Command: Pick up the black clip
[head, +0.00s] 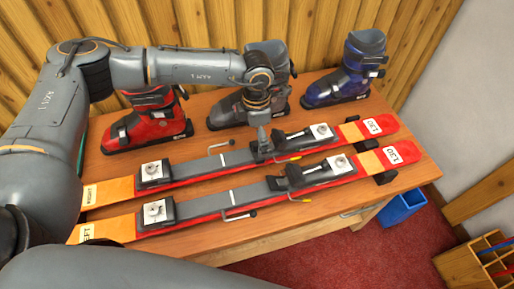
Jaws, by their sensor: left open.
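My left arm reaches in from the left, and my left gripper (264,147) points down at the far ski (215,164), just left of its black heel lever (279,139). The gripper is small in the picture and its fingers partly blend with the binding; it is open, and I see nothing held in it. The near ski (190,208) has a matching black heel lever (293,172). I cannot make out a separate black clip for certain among these dark binding parts. My right gripper is not in view.
Red (147,128), grey (226,110) and blue (342,84) ski boots stand along the back of the wooden bench (300,225). Thin metal brake arms stick out beside the skis. A blue bin (402,210) and a wooden divided box (470,266) are on the right.

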